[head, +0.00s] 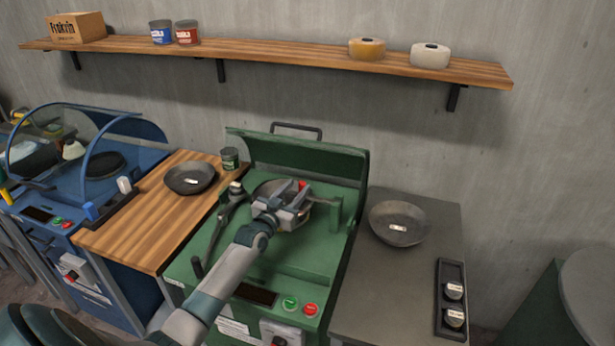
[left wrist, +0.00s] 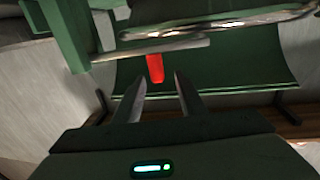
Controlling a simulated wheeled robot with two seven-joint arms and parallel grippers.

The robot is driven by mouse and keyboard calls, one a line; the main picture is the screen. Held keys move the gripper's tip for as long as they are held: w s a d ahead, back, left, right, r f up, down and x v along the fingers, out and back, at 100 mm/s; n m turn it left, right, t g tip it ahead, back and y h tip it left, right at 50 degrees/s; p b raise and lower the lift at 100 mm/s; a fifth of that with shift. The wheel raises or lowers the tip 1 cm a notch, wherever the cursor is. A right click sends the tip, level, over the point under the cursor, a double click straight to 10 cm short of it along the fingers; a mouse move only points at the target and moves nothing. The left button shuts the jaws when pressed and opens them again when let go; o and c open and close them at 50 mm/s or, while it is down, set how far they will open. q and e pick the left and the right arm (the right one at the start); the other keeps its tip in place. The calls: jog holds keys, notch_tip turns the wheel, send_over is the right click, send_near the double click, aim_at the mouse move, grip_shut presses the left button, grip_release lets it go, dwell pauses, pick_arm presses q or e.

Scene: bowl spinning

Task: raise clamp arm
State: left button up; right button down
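The green spinning machine (head: 255,262) stands in the middle of the head view with its green hood raised. A red tab (head: 303,184) shows just beyond my left gripper (head: 290,207), which hangs over the machine's working area. In the left wrist view the red tab (left wrist: 155,68) hangs from a grey metal bar (left wrist: 165,48), apparently the clamp arm. The two fingers of my left gripper (left wrist: 159,76) are spread, with the tab at the gap between their tips. The gripper hides part of the round metal piece behind it. My right gripper is out of view.
A dark bowl (head: 190,179) and a green can (head: 230,158) stand on the wooden counter (head: 150,232) at left. Another bowl (head: 399,224) sits on the grey counter (head: 385,290) at right. A blue machine (head: 112,280) is far left. A long lever (head: 222,228) rises beside my forearm.

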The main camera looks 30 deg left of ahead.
pick_arm(q)
jog(key=shift+w+d+f, duration=0.1)
jog(key=shift+f, duration=0.4)
jog(key=shift+s+d+r, duration=0.1)
jog(key=shift+s+r, duration=0.05)
jog(key=shift+s, duration=0.05)
jog(key=shift+w, duration=1.05)
jog(key=shift+w+a+p, duration=0.2)
jog(key=shift+w+p, duration=0.05)
jog(key=shift+w, duration=1.15)
jog(key=shift+w+a+p, duration=0.15)
jog(key=shift+w+p, duration=0.1)
jog(key=shift+w, duration=1.1)
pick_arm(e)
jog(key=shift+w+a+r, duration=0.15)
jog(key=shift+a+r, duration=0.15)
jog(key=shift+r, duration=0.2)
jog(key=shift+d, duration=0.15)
pick_arm(q)
grip_shut()
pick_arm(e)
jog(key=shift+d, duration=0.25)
